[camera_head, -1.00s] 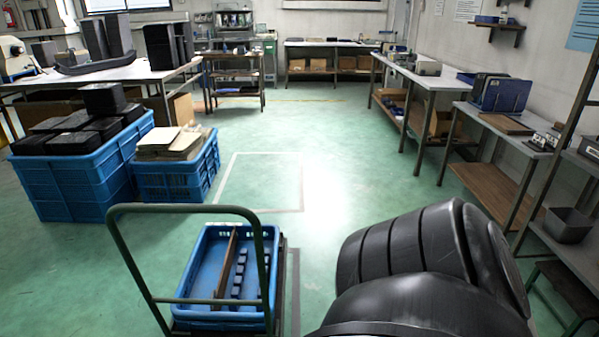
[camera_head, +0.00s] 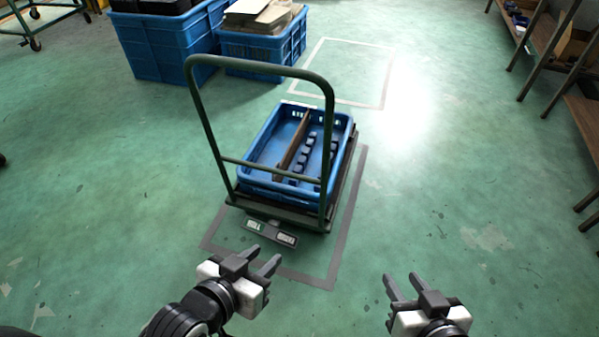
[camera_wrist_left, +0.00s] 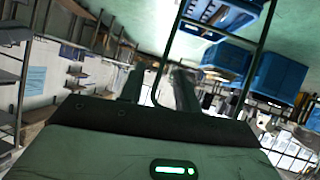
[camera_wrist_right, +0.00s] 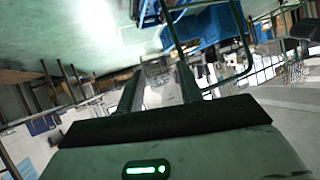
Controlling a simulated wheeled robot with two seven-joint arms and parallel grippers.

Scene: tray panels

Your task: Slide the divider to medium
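A blue tray (camera_head: 279,134) rests on a green-framed cart. A long brown divider (camera_head: 295,142) stands in it, running from front to back near the middle. Small dark blue blocks (camera_head: 308,150) stand in a row to the divider's right. My left gripper (camera_head: 266,258) is open and empty, in front of the cart and below it in the head view. My right gripper (camera_head: 402,278) is open and empty, further right. Neither touches the tray or divider. The left wrist view shows part of the tray (camera_wrist_left: 215,14) at the top.
The cart's tall handle (camera_head: 262,66) rises on the near side, across the view of the tray. A two-part label plate (camera_head: 270,234) lies low at the cart's front; its text is unreadable. Blue crates (camera_head: 165,45) stand behind. Open green floor lies on both sides.

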